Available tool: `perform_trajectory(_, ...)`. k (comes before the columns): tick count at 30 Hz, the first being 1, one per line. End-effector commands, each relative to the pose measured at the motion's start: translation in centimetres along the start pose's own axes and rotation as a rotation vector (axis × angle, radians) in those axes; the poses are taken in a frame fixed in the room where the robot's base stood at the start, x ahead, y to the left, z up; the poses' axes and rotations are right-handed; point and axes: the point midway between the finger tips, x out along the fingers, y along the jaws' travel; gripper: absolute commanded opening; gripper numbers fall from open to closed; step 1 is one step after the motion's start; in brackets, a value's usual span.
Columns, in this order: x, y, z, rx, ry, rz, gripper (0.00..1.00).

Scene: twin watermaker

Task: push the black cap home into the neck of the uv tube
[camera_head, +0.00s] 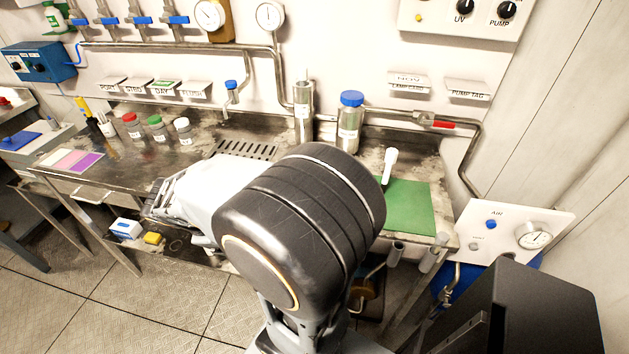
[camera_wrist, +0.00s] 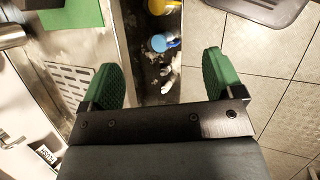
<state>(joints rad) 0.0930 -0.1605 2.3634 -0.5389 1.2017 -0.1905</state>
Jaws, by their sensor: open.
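Two upright steel cylinders stand at the back of the bench: a narrow one (camera_head: 303,110) with a thin top, and a wider one (camera_head: 348,130) with a blue lid. I cannot tell which is the uv tube. I cannot make out the black cap in either view. In the head view my arm hides part of the bench.
Several lidded jars (camera_head: 158,128) stand at left. A lower shelf holds a yellow item (camera_wrist: 160,6) and a blue one (camera_wrist: 158,43). A pipe with a red-handled valve (camera_head: 440,124) runs behind.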

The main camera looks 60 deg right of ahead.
Motion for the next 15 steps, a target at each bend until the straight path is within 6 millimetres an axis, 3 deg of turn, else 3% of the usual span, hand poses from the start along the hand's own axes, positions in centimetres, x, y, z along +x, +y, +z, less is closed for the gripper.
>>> perform_trajectory(1,1.9,1.6,0.1,-0.081,-0.135,0.047,0.91)
perform_trajectory(3,3.6,4.0,0.6,-0.195,-0.305,0.115,0.92)
perform_trajectory(9,6.9,9.7,0.6,-0.466,-0.704,0.256,0.92)
perform_trajectory(15,8.5,12.7,-0.3,-0.622,-0.924,0.337,0.92)
